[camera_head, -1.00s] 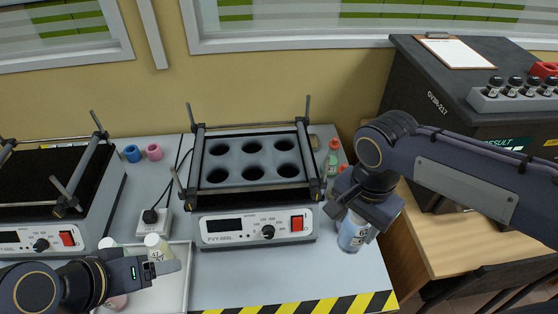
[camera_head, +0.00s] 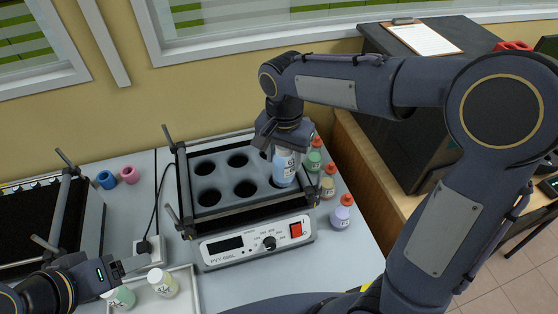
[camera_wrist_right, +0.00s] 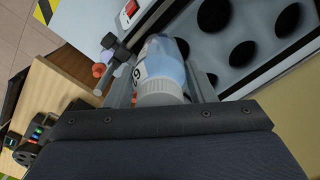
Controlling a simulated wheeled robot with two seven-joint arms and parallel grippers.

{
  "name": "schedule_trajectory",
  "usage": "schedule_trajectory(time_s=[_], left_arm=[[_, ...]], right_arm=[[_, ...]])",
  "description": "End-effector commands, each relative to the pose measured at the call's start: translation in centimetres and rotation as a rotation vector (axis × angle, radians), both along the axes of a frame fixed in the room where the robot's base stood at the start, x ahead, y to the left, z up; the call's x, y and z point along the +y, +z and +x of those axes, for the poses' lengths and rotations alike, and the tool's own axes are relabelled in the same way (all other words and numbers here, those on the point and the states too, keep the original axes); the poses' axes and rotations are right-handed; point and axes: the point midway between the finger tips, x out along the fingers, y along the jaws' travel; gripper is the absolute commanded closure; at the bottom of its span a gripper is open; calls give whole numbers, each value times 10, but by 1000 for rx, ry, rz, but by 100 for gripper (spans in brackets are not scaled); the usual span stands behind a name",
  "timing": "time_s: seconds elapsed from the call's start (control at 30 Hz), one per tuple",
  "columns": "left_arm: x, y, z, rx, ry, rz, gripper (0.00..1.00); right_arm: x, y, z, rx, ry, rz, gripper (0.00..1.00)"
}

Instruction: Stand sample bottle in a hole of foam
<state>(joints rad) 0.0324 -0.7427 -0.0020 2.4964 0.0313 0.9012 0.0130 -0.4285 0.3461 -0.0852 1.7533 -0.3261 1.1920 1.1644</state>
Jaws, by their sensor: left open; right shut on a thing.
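The sample bottle (camera_head: 284,167), pale blue with a white cap and a numbered label, is upright in my right gripper (camera_head: 283,148). The right gripper is shut on it near the cap. The bottle is at the front right hole of the grey foam (camera_head: 222,184), which has several round dark holes. I cannot tell whether its base is inside the hole or just above. In the right wrist view the bottle (camera_wrist_right: 165,65) lies between the fingers (camera_wrist_right: 160,92), beside the foam (camera_wrist_right: 215,55). My left gripper (camera_head: 130,266) is open and empty near the white tray.
The foam sits in a shaker (camera_head: 258,242) with metal bars around it. Several small bottles with red caps (camera_head: 328,180) stand close to its right. Another shaker (camera_head: 60,225) is at left.

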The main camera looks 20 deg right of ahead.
Motion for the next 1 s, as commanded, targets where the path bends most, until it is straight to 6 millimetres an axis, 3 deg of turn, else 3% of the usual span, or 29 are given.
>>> schedule_trajectory(time_s=[0.2,0.37,0.6,1.0], left_arm=[[0,7,0,0,0,0,29],[0,8,0,0,0,0,29],[0,10,0,0,0,0,29],[0,6,0,0,0,0,29]], right_arm=[[0,-31,26,1,0,-1,78],[0,-41,34,1,0,-1,78],[0,-72,36,1,1,0,78],[0,-79,36,-2,1,1,78]])
